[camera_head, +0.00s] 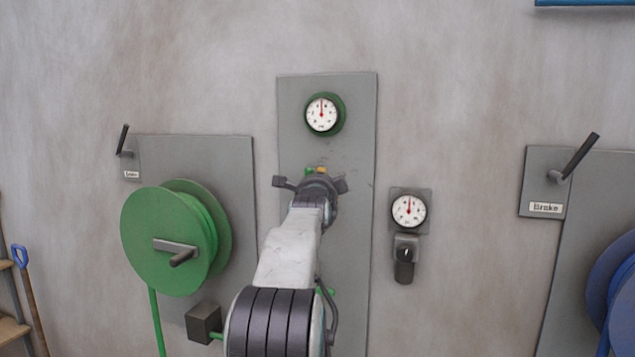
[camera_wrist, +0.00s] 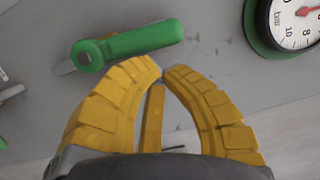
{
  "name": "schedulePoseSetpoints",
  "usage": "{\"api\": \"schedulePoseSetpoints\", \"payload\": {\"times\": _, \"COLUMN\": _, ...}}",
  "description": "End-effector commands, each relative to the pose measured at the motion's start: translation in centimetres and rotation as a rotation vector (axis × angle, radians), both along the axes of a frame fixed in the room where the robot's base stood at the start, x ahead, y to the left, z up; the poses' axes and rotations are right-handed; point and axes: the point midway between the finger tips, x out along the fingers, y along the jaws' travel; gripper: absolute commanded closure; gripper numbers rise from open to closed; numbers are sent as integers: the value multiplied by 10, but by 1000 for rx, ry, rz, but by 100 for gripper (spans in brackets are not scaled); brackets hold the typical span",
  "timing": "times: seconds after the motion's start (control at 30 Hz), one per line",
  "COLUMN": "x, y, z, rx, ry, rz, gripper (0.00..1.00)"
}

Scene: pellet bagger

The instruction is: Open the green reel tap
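The green tap lever (camera_wrist: 140,40) lies in the wrist view just beyond my fingertips, lying nearly sideways with its pivot at the left end. My gripper (camera_wrist: 163,70) points at the plate, its yellow fingertips almost together and nothing seen held between them. The lever appears just above and left of the tips; I cannot tell whether they touch. In the head view my gripper (camera_head: 317,172) is in front of the middle plate, below the gauge, and my arm hides most of the tap area. The green reel (camera_head: 160,240) is at the left.
A green-rimmed gauge (camera_head: 322,114) sits on the grey plate (camera_head: 345,90) above my gripper. A second gauge (camera_head: 408,210) with a dark fitting is to the right. Brake levers stand far left and at the right (camera_head: 580,155). A blue reel is at the right edge.

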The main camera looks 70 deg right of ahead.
Motion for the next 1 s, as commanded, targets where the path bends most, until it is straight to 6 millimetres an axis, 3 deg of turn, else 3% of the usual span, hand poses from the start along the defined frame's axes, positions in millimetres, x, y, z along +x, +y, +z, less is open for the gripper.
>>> {"api": "schedulePoseSetpoints", "payload": {"times": 0.4, "x": -1, "y": -1, "z": 1, "rx": 0, "ry": 1, "rz": -1, "gripper": 100}}
{"api": "schedulePoseSetpoints", "payload": {"times": 1.0, "x": 14, "y": 0, "z": 6, "rx": -6, "ry": 113, "rz": 20, "gripper": 100}}
